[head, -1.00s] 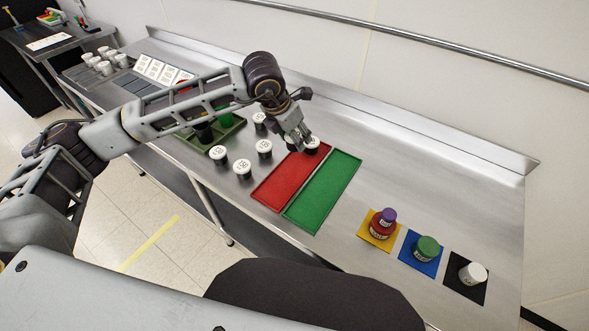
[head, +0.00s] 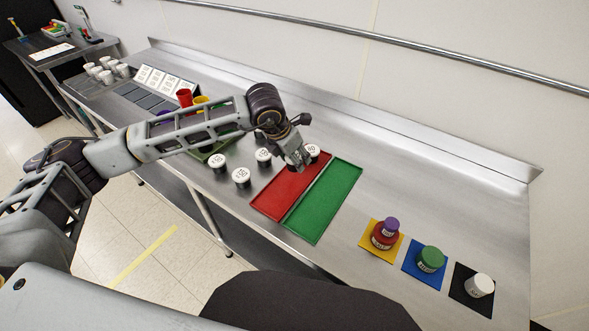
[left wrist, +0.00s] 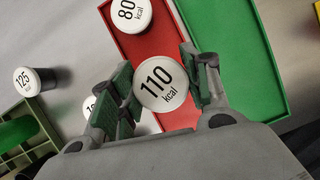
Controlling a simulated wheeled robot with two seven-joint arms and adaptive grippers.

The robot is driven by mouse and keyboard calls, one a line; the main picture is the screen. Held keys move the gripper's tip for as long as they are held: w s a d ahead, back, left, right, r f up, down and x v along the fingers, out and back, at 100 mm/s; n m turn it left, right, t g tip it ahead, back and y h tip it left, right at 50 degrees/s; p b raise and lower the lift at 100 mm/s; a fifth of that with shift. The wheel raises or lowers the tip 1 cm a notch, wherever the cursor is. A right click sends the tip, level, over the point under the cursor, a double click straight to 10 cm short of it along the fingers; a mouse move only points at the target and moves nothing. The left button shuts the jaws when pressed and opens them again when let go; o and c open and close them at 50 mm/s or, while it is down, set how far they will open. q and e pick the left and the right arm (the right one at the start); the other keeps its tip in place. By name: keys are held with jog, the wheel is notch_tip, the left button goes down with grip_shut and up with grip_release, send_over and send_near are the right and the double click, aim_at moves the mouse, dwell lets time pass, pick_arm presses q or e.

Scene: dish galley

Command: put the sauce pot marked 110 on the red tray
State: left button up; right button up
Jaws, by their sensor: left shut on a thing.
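The sauce pot marked 110 (left wrist: 160,83) has a white lid and sits between the fingers of my left gripper (left wrist: 163,88) in the left wrist view. My left gripper, also seen in the head view (head: 297,161), is shut on it over the red tray (head: 272,203). The red tray also shows in the wrist view (left wrist: 165,47) behind the pot. In the head view the gripper hides the held pot. I cannot tell whether the pot touches the tray. A pot marked 80 (left wrist: 130,14) stands at the tray's far end. My right gripper is not in view.
A green tray (head: 325,200) adjoins the red one. White-lidded pots (head: 241,176) stand left of the trays, one marked 125 (left wrist: 27,81). Stacked jars on a yellow mat (head: 367,245), a green-lidded jar (head: 431,258) and a white-lidded jar (head: 480,284) stand right. The counter behind is clear.

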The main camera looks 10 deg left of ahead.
aim_at(295, 169)
pick_arm(q)
jog(key=shift+f+b, duration=0.8)
jog(key=shift+f, duration=1.8)
jog(key=o, duration=0.6)
jog(key=shift+c, duration=0.2)
jog(key=o, duration=0.5)
jog(key=shift+c, duration=0.2)
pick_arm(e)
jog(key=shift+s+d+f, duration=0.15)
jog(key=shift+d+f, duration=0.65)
pick_arm(q)
jog(key=shift+r, duration=0.2)
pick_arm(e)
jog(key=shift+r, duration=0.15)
